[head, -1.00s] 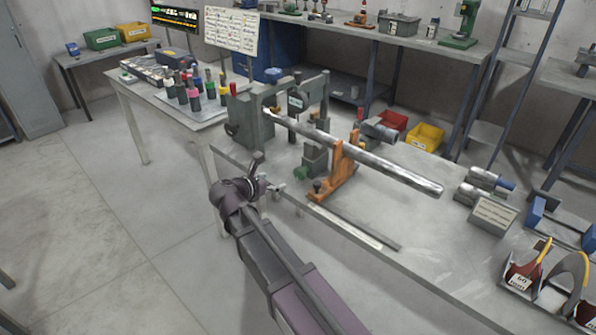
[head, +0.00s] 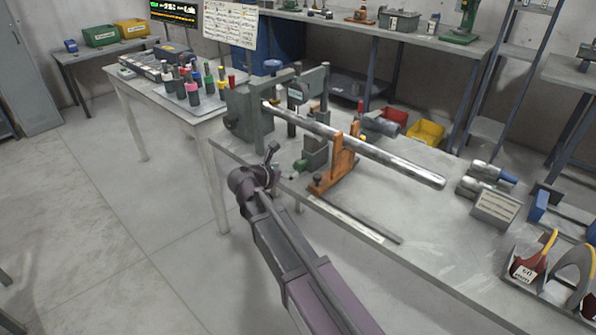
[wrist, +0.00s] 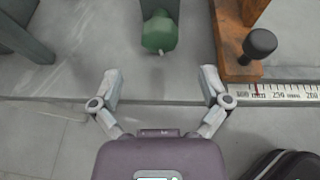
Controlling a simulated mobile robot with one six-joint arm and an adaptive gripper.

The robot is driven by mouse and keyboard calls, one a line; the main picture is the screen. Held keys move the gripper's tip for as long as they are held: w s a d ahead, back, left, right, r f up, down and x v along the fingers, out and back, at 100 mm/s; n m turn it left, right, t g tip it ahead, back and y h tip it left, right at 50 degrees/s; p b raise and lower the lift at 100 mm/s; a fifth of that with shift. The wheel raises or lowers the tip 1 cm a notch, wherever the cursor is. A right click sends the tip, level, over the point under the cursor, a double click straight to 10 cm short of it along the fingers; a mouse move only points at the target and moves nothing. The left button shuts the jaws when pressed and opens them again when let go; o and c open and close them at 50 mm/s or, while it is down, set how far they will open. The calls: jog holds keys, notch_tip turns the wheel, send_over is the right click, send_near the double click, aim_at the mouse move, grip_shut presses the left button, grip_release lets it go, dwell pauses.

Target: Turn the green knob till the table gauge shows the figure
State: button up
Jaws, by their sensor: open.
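The green knob (wrist: 160,33) shows in the wrist view at top centre, on the near side of a grey-green block standing on the bench. In the head view the knob (head: 299,166) is small, at the foot of the green machine. My gripper (wrist: 160,78) is open and empty, its fingertips spread on either side of the knob's line and short of it, over the bench's front edge. My gripper also shows in the head view (head: 281,163), left of the knob. A scale strip (wrist: 285,93) on the bench edge has a red mark near its left end; its exact reading is unclear.
An orange stand (head: 340,164) with a black knob (wrist: 260,43) is right of the green knob and supports a long metal bar (head: 390,161). A green press frame (head: 252,124) stands behind. The floor before the bench is clear.

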aim_at(297, 167)
jog(key=b+x, duration=0.2)
jog(key=x, duration=0.5)
jog(key=shift+w+f, duration=0.1)
jog(key=shift+w, duration=0.05)
jog(key=shift+d, duration=0.1)
jog(key=c, duration=1.1)
